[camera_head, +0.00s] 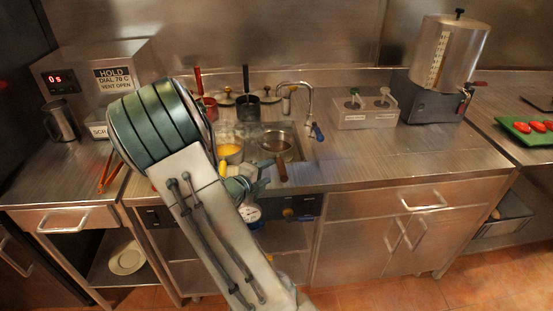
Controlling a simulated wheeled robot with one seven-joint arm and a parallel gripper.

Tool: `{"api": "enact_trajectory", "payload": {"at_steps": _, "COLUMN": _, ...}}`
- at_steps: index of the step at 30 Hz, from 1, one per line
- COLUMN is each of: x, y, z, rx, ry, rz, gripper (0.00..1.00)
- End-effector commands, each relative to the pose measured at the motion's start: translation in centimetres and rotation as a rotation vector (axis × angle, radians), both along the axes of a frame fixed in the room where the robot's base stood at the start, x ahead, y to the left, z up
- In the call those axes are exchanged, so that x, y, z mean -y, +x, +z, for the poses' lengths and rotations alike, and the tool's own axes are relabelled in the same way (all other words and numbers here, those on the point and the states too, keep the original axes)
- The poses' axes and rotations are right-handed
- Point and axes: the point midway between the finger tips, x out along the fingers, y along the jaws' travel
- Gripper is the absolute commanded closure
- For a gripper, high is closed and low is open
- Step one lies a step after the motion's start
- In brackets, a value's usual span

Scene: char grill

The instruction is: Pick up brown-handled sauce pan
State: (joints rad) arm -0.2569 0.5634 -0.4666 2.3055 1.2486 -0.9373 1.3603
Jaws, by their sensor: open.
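The sauce pan (275,145) is a round metal pan at the sink area of the steel counter, left of the faucet. Its brown handle (281,171) points toward the front edge. My gripper (262,174) is partly visible beside my arm, just left of the handle in the picture. It is open, and I see nothing held in it. My arm covers part of the counter to the left, and I cannot tell how far the fingers are above the handle.
A pot with a red handle (198,82) and one with a black handle (246,78) stand behind. A bowl with yellow content (230,149) is left of the pan. The faucet (308,100) rises to the right.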

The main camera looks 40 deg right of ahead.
Motion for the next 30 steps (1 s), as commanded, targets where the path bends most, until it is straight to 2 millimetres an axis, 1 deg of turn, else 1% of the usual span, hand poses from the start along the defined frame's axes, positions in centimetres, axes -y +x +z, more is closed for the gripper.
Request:
{"api": "enact_trajectory", "payload": {"at_steps": 1, "x": 0.6, "y": 0.1, "z": -0.1, "rx": -0.002, "ry": 0.001, "rz": -0.002, "gripper": 0.52}}
{"api": "enact_trajectory", "payload": {"at_steps": 8, "x": 1.8, "y": 0.5, "z": -0.5, "rx": -0.002, "ry": 0.000, "rz": 0.000, "gripper": 0.52}}
{"api": "enact_trajectory", "payload": {"at_steps": 15, "x": 4.6, "y": 1.5, "z": -1.3, "rx": -0.003, "ry": -0.001, "rz": 0.000, "gripper": 0.52}}
{"api": "enact_trajectory", "payload": {"at_steps": 18, "x": 5.4, "y": 1.8, "z": -1.6, "rx": -0.001, "ry": 0.001, "rz": -0.001, "gripper": 0.52}}
{"api": "enact_trajectory", "payload": {"at_steps": 22, "x": 5.8, "y": 1.9, "z": -1.9, "rx": -0.002, "ry": 0.001, "rz": 0.002, "gripper": 0.52}}
{"api": "enact_trajectory", "payload": {"at_steps": 27, "x": 5.8, "y": 1.9, "z": -1.9, "rx": -0.001, "ry": 0.002, "rz": 0.002, "gripper": 0.52}}
{"api": "enact_trajectory", "payload": {"at_steps": 28, "x": 5.7, "y": 1.9, "z": -1.9, "rx": -0.001, "ry": 0.002, "rz": 0.002, "gripper": 0.58}}
{"api": "enact_trajectory", "payload": {"at_steps": 29, "x": 5.7, "y": 1.9, "z": -1.9, "rx": -0.001, "ry": 0.002, "rz": 0.002, "gripper": 0.66}}
{"api": "enact_trajectory", "payload": {"at_steps": 30, "x": 5.7, "y": 1.9, "z": -1.9, "rx": -0.001, "ry": 0.002, "rz": 0.002, "gripper": 0.77}}
